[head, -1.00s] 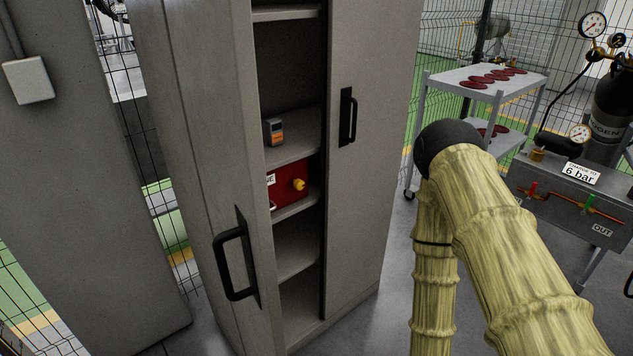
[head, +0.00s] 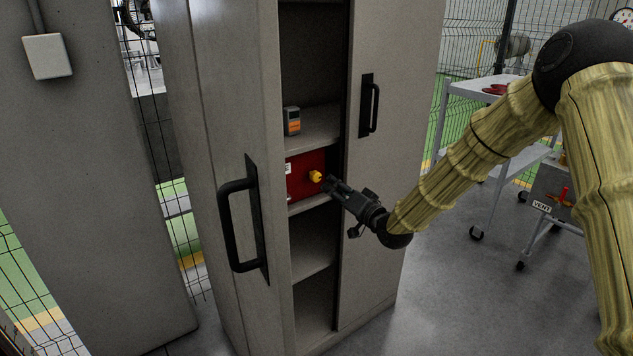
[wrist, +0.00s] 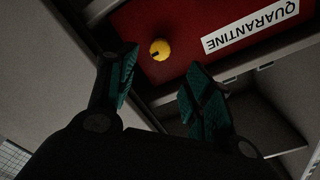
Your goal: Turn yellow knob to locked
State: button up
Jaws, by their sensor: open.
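The yellow knob (head: 315,176) sits on the front of a red box (head: 302,188) on a shelf inside the grey cabinet. In the wrist view the knob (wrist: 160,50) shows as a round yellow cap with a dark mark, beside a white label reading QUARANTINE (wrist: 250,27), seen upside down. My gripper (head: 333,184) is at the cabinet opening, just right of the knob. In the wrist view its fingers (wrist: 160,82) are open, with the knob beyond the gap between them and apart from both. I cannot tell which position the knob's mark stands for.
The left cabinet door with its black handle (head: 240,225) stands open; the right door (head: 385,60) borders the opening close to my gripper. A small grey and orange device (head: 292,121) stands on the shelf above. A white cart (head: 485,95) is at the right.

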aim_at(318, 178)
jog(key=x, duration=1)
jog(key=shift+a+f, duration=0.1)
jog(key=shift+a, duration=0.1)
jog(key=c, duration=1)
